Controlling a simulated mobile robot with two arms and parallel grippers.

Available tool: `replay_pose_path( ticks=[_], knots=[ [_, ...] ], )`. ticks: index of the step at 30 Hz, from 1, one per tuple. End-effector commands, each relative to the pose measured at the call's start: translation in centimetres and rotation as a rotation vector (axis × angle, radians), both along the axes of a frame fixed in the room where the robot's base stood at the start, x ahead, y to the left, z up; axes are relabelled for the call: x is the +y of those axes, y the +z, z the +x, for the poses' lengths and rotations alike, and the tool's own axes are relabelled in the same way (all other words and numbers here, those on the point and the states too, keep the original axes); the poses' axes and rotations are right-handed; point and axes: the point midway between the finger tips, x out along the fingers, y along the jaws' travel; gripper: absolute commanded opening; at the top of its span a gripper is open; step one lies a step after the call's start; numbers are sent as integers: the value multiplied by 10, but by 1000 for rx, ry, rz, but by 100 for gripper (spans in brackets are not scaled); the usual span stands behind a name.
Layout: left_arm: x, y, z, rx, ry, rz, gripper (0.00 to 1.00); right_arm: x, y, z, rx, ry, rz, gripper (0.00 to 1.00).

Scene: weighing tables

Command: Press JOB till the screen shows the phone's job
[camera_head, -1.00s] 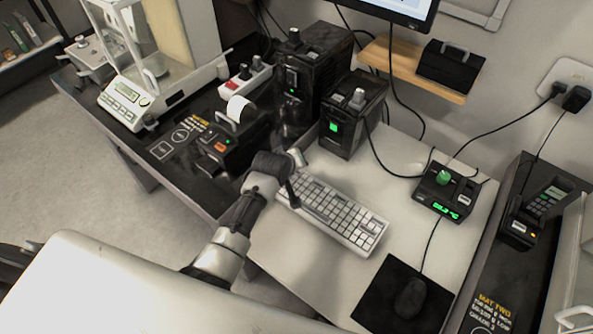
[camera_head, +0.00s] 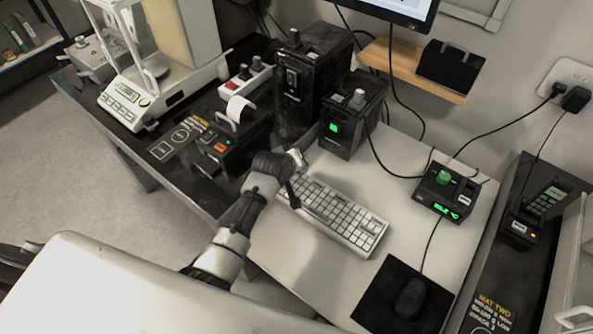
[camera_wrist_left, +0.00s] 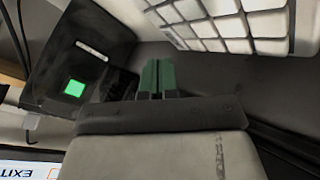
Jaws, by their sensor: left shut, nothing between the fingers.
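My left arm reaches in from the lower left in the head view, and its dark, narrow gripper end (camera_head: 293,197) is over the left end of the white keyboard (camera_head: 345,217). In the left wrist view the green-tipped fingers (camera_wrist_left: 157,76) are shut together with nothing between them. Keyboard keys (camera_wrist_left: 215,25) show close by at upper right; contact cannot be told. The monitor (camera_head: 405,8) is cut off at the top of the head view, so its job text cannot be read. No key marked JOB is legible. A phone-like handset (camera_head: 546,199) stands in a dock at right. My right gripper is not in view.
A black box with a green light (camera_head: 342,133) stands behind the keyboard. A small device with a green knob (camera_head: 443,178) and green display is at right, near a mouse (camera_head: 410,298). A label printer (camera_head: 228,143) and a glass-sided balance (camera_head: 124,101) are at left.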

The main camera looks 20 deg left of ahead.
Motion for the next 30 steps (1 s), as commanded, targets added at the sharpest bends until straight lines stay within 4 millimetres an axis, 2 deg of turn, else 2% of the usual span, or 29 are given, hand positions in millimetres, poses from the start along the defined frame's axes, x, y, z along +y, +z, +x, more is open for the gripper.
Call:
replay_pose_path(
  ticks=[30],
  knots=[
    [0,-8,0,0,0,0,0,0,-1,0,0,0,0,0]
  ],
)
